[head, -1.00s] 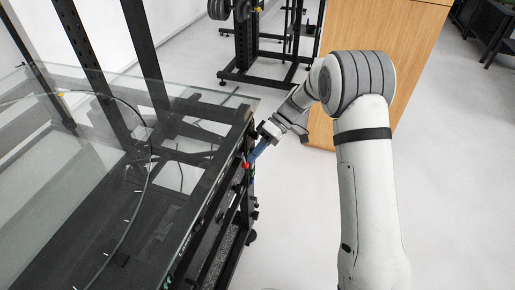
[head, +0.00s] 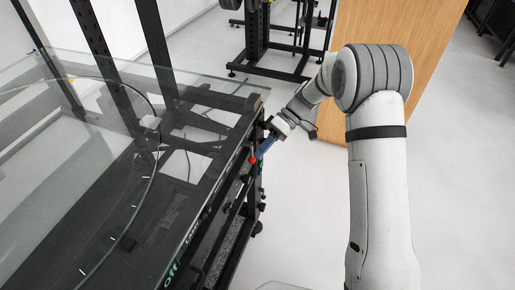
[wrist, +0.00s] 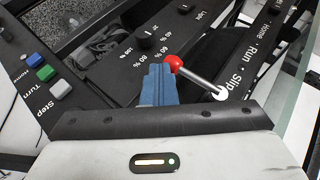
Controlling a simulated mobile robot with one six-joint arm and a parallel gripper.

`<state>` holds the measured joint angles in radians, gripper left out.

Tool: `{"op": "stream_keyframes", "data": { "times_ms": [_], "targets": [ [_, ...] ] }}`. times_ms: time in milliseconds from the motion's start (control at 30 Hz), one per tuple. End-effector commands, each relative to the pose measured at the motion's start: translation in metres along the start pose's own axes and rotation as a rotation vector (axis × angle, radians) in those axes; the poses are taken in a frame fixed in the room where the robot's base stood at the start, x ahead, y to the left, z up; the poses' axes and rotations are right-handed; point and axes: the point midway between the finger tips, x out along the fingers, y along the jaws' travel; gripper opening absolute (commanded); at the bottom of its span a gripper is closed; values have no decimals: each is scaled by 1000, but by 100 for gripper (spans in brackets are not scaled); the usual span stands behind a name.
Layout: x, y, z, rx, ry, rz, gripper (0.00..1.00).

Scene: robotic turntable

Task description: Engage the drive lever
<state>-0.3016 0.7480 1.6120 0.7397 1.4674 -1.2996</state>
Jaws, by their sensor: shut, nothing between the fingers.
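The drive lever (wrist: 198,78) is a silver rod with a red ball knob (wrist: 176,62). Its white base end sits near the word "Slip" on a strip marked "Home, Run, Slip". In the head view the red knob (head: 252,160) shows at the edge of the glass-topped turntable frame. My gripper (wrist: 159,72) has its blue fingers shut and empty, just left of the knob in the wrist view. Whether they touch the knob I cannot tell. In the head view my gripper (head: 261,153) is close beside the knob.
The control panel holds a black dial (wrist: 144,40) with percent marks. Blue (wrist: 45,73), green (wrist: 34,60) and white (wrist: 60,88) buttons lie at left. The glass top (head: 60,120) fills the left of the head view.

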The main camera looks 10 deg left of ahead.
Motion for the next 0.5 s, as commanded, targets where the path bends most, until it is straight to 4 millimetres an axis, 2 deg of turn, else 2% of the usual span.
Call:
{"op": "stream_keyframes", "data": {
  "times_ms": [133, 267, 500],
  "targets": [
    [0, 0, 0, 1, -3, -3, 0],
    [-12, 2, 2, 1, -2, -2, 0],
    [-59, 16, 4, -1, 0, 1, 0]
  ]
}}
